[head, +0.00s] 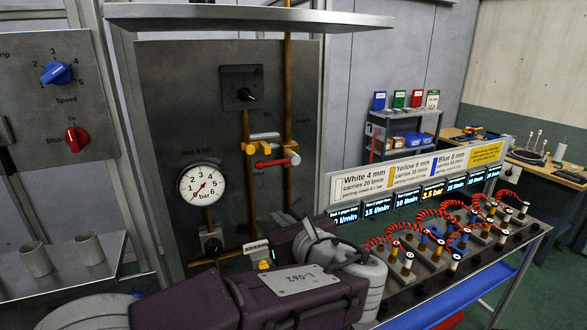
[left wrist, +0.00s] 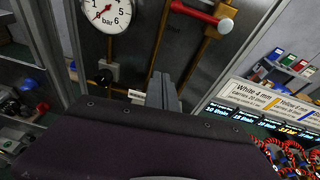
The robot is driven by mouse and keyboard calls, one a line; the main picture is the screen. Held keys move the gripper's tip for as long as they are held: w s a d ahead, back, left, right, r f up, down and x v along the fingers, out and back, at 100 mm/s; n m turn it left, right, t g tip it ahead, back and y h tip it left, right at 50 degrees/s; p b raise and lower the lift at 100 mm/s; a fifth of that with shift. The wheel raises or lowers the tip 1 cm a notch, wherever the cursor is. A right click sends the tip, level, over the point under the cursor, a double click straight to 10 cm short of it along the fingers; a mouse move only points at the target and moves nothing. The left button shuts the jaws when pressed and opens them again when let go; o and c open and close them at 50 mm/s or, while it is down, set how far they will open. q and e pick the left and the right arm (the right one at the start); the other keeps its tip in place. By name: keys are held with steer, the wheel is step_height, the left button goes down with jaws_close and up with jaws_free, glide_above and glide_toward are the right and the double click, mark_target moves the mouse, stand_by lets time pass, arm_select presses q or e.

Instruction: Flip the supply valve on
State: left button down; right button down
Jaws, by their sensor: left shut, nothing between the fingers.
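A valve with a red lever (head: 274,162) sits on the brass pipe on the grey panel, its lever lying across the vertical pipe. The lever also shows at the top of the left wrist view (left wrist: 194,12). My left gripper (head: 305,225) is shut and empty, below and in front of the panel. In the left wrist view its grey fingers (left wrist: 164,88) point up towards the panel, apart from the red lever. A round pressure gauge (head: 202,184) is left of the pipe, its red needle pointing down-left. My right gripper is not in view.
A grey shelf (head: 245,17) juts out above the panel. A bench of fittings with red coiled hoses (head: 430,225) stands right. A box with blue (head: 57,73) and red (head: 76,139) knobs hangs left.

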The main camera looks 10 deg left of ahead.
mark_target(278, 161)
arm_select(q)
steer(key=shift+m+t, duration=0.6)
steer(key=shift+t, duration=0.2)
steer(key=r, duration=0.1)
steer(key=d+r, duration=0.2)
steer(key=r, duration=0.1)
steer(key=shift+w, duration=0.1)
steer(key=w+a+r+p, duration=0.2)
steer(key=w+a+p, duration=0.3)
steer(key=w+p, duration=0.1)
steer(key=shift+w+r, duration=0.2)
steer(key=shift+w, duration=0.5)
steer(key=shift+w+a, duration=0.15)
